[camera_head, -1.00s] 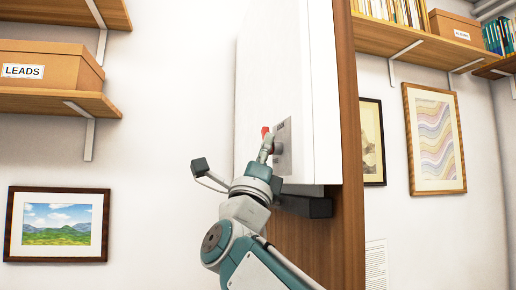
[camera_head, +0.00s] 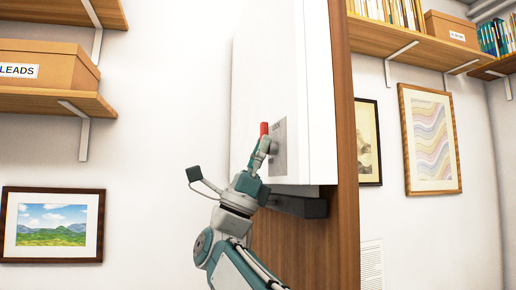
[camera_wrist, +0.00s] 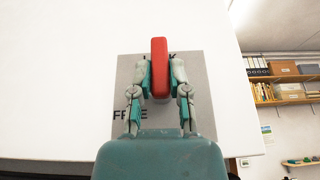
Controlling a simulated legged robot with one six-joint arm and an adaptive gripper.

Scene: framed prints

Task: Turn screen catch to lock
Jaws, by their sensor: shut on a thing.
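The screen catch has a red handle (camera_wrist: 159,68) that stands upright in the wrist view, with its top over the word LOCK on a grey plate (camera_wrist: 198,112). The word FREE shows at the plate's lower left. My gripper (camera_wrist: 160,82) is shut on the red handle, one finger on each side. In the head view the red handle (camera_head: 264,129) sticks up above my gripper (camera_head: 266,145), beside the plate (camera_head: 279,148) on the white screen (camera_head: 300,85). The handle's lower part and pivot are hidden by my gripper.
A wooden post (camera_head: 344,150) stands right of the screen, with a dark bar (camera_head: 298,206) under the screen. Shelves with boxes (camera_head: 45,70) and framed prints (camera_head: 53,224) are on the walls. The space left of my arm is clear.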

